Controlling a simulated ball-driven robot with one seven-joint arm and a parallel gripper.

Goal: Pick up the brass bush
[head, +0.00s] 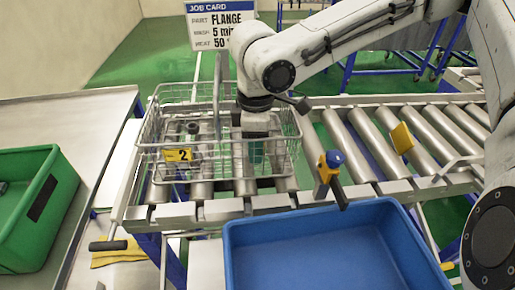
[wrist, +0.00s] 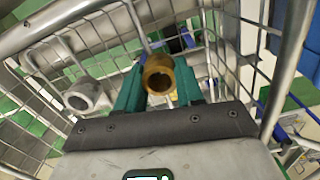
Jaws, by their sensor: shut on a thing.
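The brass bush (wrist: 158,76) is a short golden ring, seen in the wrist view between the two green fingers of my gripper (wrist: 158,88). The fingers are shut on it, one on each side. In the head view my gripper (head: 256,152) reaches down into the wire basket (head: 160,102), and the bush cannot be made out there. The basket stands on the roller conveyor and has a yellow tag marked 2 (head: 178,155). The basket's wires surround the gripper in the wrist view too.
A grey ring-shaped part (wrist: 82,97) lies in the basket left of the gripper. A blue tray (head: 330,245) stands in front of the conveyor (head: 350,140). A green crate (head: 50,195) is at the left. A yellow and blue handle (head: 331,165) stands right of the basket.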

